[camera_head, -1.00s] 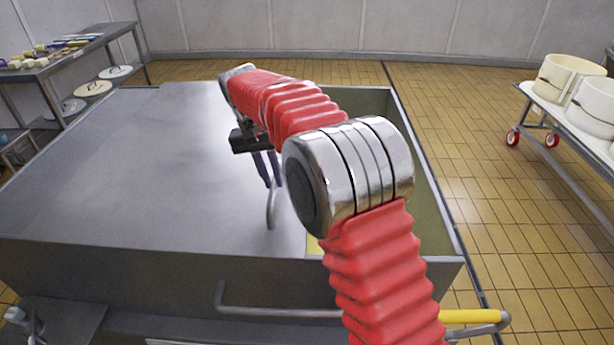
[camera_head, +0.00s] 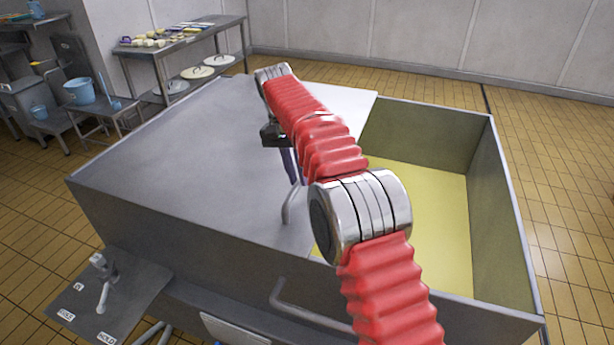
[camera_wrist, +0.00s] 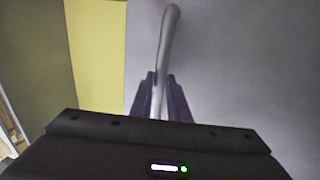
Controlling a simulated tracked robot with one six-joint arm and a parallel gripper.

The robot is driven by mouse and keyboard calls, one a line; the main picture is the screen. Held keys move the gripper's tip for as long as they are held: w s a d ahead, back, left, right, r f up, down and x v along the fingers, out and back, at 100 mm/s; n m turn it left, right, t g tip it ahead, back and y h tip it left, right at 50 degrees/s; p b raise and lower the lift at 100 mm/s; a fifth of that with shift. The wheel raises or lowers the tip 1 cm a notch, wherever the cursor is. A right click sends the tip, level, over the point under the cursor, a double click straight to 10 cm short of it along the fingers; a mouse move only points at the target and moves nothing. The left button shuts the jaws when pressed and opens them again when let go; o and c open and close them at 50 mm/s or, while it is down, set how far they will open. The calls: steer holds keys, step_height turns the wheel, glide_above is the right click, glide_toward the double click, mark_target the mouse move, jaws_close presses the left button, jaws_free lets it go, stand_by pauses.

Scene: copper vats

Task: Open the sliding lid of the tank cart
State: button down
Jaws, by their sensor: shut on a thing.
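The tank cart (camera_head: 180,255) is a big grey metal box in the middle of the head view. Its flat grey sliding lid (camera_head: 200,150) covers the left part, and the right part is open, showing yellow contents (camera_head: 440,220) inside. A bent grey bar handle (camera_head: 290,207) stands on the lid near its right edge. My gripper (camera_head: 291,168) is shut on this handle. In the wrist view the two purple fingers (camera_wrist: 160,100) close around the handle bar (camera_wrist: 168,40), with the lid (camera_wrist: 240,70) beneath. My red arm hides part of the lid's edge.
A steel table (camera_head: 185,45) with small food items stands behind at the left. A cart with a blue bucket (camera_head: 79,91) is at the far left. The tiled floor at right (camera_head: 560,190) is clear.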

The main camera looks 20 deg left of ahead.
steer(key=shift+a, duration=0.2)
steer(key=c, duration=1.7)
jaws_free()
steer(key=shift+d, duration=0.1)
steer(key=shift+d, duration=0.1)
